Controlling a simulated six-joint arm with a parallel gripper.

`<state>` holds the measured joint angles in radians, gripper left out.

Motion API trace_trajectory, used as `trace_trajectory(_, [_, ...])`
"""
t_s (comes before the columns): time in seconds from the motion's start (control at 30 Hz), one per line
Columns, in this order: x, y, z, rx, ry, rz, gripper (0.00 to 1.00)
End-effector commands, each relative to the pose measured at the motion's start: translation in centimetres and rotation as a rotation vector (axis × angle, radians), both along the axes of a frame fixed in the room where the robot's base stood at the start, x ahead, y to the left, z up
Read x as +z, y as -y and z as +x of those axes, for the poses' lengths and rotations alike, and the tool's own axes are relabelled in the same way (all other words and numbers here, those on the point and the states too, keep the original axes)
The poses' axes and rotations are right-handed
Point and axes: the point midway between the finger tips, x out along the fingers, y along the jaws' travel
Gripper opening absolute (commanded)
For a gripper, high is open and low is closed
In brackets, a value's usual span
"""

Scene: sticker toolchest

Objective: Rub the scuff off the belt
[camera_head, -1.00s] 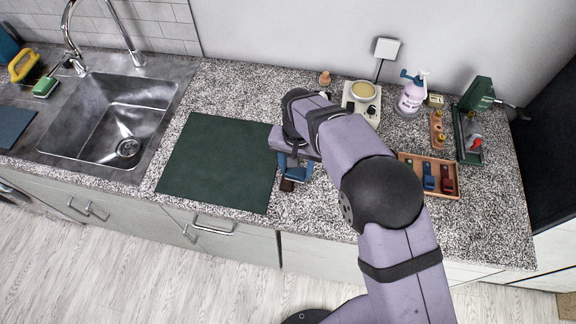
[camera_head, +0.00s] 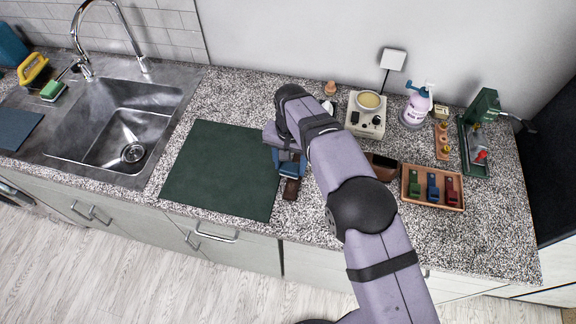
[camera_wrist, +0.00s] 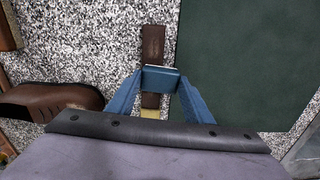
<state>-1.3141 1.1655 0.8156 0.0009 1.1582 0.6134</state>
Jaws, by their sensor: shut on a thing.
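The belt (camera_wrist: 152,45) is a narrow dark brown strip lying on the speckled counter beside the green mat. Its near end (camera_head: 291,190) shows below my gripper in the head view. The scuff cannot be made out. In the head view my gripper (camera_head: 290,166) is partly covered by my arm.
The green mat (camera_head: 220,170) lies left of the belt. Right of it are a brown open-topped item (camera_head: 383,166) and a wooden tray (camera_head: 433,204) with green, blue and red pieces. A small appliance (camera_head: 366,114), spray bottle (camera_head: 417,105) and green tool (camera_head: 486,105) stand behind.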

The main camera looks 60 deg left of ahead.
Motion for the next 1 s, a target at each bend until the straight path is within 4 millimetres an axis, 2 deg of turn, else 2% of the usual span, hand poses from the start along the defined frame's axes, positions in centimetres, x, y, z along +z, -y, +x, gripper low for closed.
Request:
trace_trajectory(0.5, [-0.1, 2.6, 2.5, -0.001, 0.0, -0.005, 0.25])
trace_trajectory(0.77, [0.0, 1.1, 3.7, 0.0, 0.001, -0.002, 0.25])
trace_trajectory(1.0, [-0.1, -0.5, 1.9, 0.002, 0.001, -0.002, 0.25])
